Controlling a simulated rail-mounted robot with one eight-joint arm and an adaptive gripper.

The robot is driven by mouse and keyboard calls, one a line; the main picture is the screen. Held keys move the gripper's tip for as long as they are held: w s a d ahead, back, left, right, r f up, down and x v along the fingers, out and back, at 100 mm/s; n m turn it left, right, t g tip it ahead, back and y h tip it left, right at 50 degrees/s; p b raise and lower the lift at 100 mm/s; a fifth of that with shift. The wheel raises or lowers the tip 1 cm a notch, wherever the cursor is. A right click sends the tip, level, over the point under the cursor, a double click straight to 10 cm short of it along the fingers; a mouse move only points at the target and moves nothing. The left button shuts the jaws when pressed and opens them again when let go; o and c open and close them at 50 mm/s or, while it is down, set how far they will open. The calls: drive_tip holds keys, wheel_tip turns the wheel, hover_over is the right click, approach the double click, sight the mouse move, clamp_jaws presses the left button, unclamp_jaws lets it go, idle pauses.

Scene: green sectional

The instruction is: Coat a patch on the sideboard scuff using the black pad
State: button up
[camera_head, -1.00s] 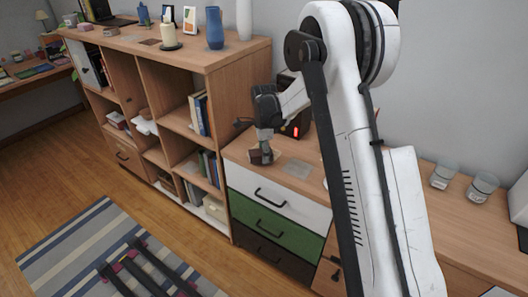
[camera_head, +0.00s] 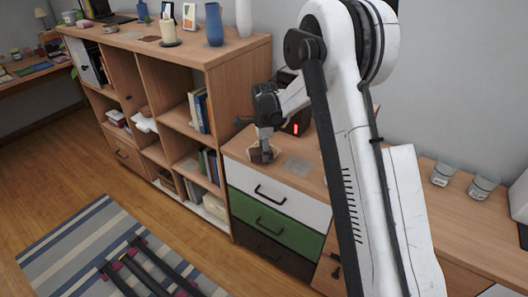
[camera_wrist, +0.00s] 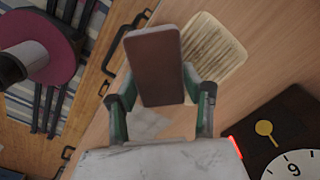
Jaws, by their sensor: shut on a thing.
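My gripper (camera_head: 262,150) is low over the left part of the sideboard top (camera_head: 312,184). In the wrist view my gripper (camera_wrist: 160,100) is shut on a dark block-shaped pad (camera_wrist: 156,68), one finger at each side. The pad looks dark brown rather than pure black. A flat grey patch (camera_head: 298,168) lies on the top, right of the gripper; it also shows in the wrist view (camera_wrist: 150,122), partly behind the gripper. A pale square piece with dark stripes (camera_wrist: 212,45) lies beside the pad, partly hidden by it. I cannot tell whether the pad touches the surface.
A dark clock (camera_wrist: 285,140) stands close behind the gripper. A tall shelf unit (camera_head: 237,88) borders the sideboard on the left. Two glass jars (camera_head: 484,187) stand further right. Drawers with black handles (camera_head: 271,193) face the front.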

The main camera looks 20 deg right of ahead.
sight(255, 150)
drive_tip(key=shift+f+b, duration=0.45)
drive_tip(key=shift+f, duration=0.15)
drive_tip(key=shift+d, duration=0.1)
drive_tip(key=shift+w+d+r+b, duration=0.1)
drive_tip(key=shift+w+d+b, duration=0.25)
drive_tip(key=shift+w+d, duration=0.85)
drive_tip(key=shift+w+d+b, duration=0.4)
drive_tip(key=shift+w+d, duration=0.65)
drive_tip(key=shift+d, duration=0.2)
drive_tip(key=shift+w+d+b, duration=0.4)
drive_tip(key=shift+w+d, duration=0.6)
drive_tip(key=shift+d, duration=0.25)
drive_tip(key=shift+w+a, duration=0.7)
drive_tip(key=shift+w, duration=0.1)
drive_tip(key=shift+s+a+b, duration=0.5)
drive_tip(key=shift+s+a, duration=0.6)
drive_tip(key=shift+a, duration=0.15)
drive_tip(key=shift+s+a+f+b, duration=0.2)
drive_tip(key=shift+s+a+b, duration=0.75)
drive_tip(key=shift+s+a, duration=1.45)
drive_tip(key=shift+w+a, duration=0.8)
drive_tip(key=shift+w, duration=0.2)
drive_tip(key=shift+w+d+r, duration=0.2)
drive_tip(key=shift+w+d, duration=1)
drive_tip(key=shift+d, duration=0.2)
